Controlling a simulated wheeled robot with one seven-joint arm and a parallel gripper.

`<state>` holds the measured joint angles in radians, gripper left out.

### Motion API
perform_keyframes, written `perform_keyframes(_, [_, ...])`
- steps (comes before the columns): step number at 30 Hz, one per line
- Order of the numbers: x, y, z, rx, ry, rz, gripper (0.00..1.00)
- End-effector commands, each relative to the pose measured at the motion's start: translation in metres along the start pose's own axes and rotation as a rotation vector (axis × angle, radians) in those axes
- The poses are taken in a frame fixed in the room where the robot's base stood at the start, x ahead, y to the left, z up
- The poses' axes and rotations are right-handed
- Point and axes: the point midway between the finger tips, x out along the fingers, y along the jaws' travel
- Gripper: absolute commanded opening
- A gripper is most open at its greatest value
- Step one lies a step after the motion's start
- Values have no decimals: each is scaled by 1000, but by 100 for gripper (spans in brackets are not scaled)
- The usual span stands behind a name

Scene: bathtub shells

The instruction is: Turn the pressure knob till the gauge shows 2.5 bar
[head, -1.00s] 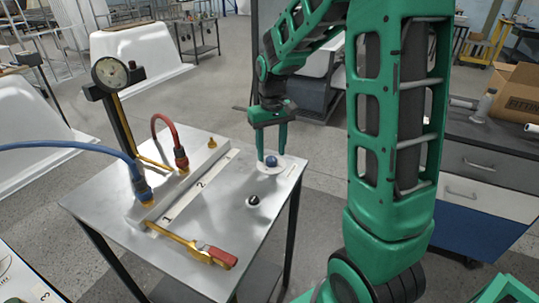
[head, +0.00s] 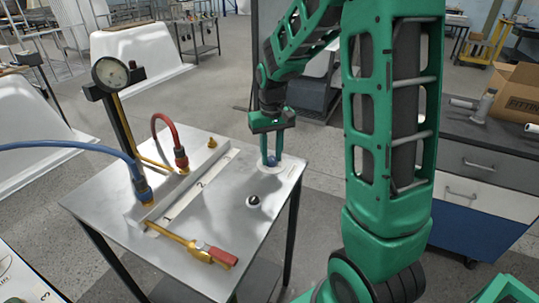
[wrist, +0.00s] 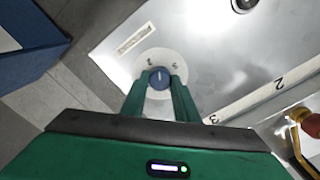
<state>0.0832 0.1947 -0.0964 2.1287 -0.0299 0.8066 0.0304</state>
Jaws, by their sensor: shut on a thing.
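The blue knob (head: 272,161) sits on a round white dial plate (head: 258,169) near the right edge of the metal table. In the wrist view the knob (wrist: 160,78) shows a pale pointer line, pointing roughly up the picture. My gripper (head: 271,160) reaches down from above, and its green fingers are shut on the knob, one on each side. The fingers also show in the wrist view (wrist: 160,88). The round gauge (head: 110,73) stands on a post at the table's back left. Its needle is too small to read.
A black knob (head: 253,201) sits on the table in front of the dial. A red-handled valve (head: 213,256), a red hose (head: 168,130), a blue hose (head: 85,147) and a numbered strip (head: 200,184) are further left.

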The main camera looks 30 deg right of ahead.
Motion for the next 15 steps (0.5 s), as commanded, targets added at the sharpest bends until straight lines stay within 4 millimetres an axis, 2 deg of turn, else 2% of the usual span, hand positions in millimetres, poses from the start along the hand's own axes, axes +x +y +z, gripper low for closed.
perform_keyframes(5, [0, 0, 0, 70, 1, 0, 5])
perform_keyframes(13, [-1, 0, 0, 73, 1, -1, 5])
perform_keyframes(14, [-1, 0, 0, 73, 1, -1, 34])
perform_keyframes(15, [-1, 0, 0, 73, 1, -1, 44])
